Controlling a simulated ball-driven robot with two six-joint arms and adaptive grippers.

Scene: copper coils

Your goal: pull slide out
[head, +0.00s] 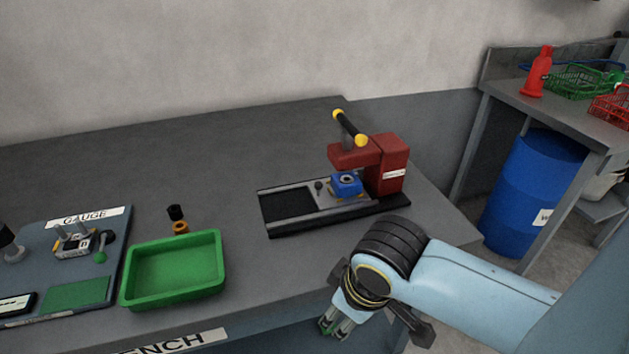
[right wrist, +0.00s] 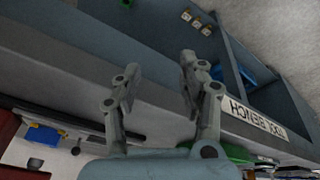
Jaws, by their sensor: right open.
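A red press (head: 388,165) with a black-and-yellow lever (head: 349,128) stands on the grey bench. Its black base has rails, and a light grey slide (head: 328,195) sits at the right part of them, under the press head. The slide carries a small dark knob (head: 318,186) and a blue holder (head: 346,184). The left part of the rails is bare. My right gripper (head: 336,326) is at the bench's front edge, below and apart from the press. In the right wrist view its two fingers (right wrist: 159,70) are spread and empty. My left gripper is not seen.
A green tray (head: 175,270) lies left of the press, with a small black and orange item (head: 178,220) behind it. A gauge board (head: 90,215) is at the far left. A blue barrel (head: 535,185) stands under a side table at right. The bench between tray and press is clear.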

